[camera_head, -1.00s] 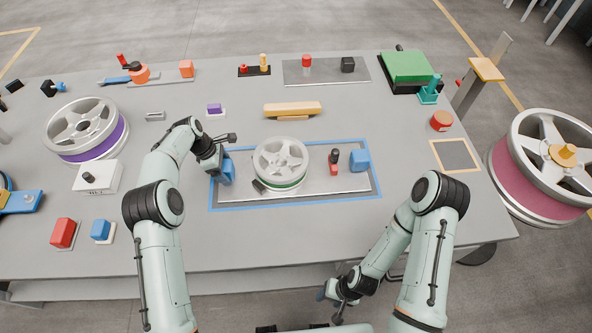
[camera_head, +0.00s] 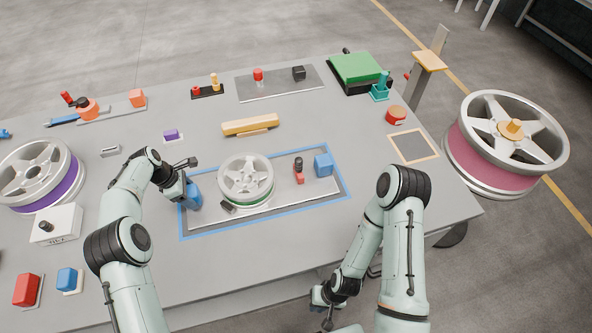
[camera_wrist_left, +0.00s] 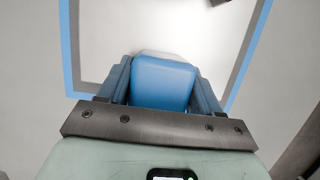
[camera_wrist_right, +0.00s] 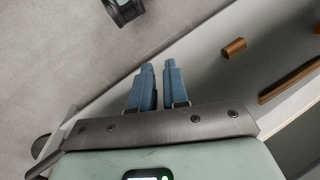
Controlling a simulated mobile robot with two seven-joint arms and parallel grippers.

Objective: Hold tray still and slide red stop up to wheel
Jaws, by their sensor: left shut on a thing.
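The silver tray (camera_head: 275,204) lies inside a blue outline on the table, with a blue block at each end. The small grey wheel (camera_head: 246,178) with a green band lies flat on it. The red stop (camera_head: 299,178) with a black knob stands right of the wheel, with a gap between them, beside the right blue block (camera_head: 323,165). My left gripper (camera_head: 190,196) is shut on the left blue block (camera_wrist_left: 162,82), which shows between its fingers in the left wrist view. My right gripper (camera_wrist_right: 159,68) is empty and slightly open, off the table's front edge.
A large purple-banded wheel (camera_head: 39,175) and a white box with a knob (camera_head: 57,224) stand at left. A yellow bar (camera_head: 250,125) lies behind the tray. A pink-banded wheel (camera_head: 505,145) stands off the table's right side. The table in front of the tray is clear.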

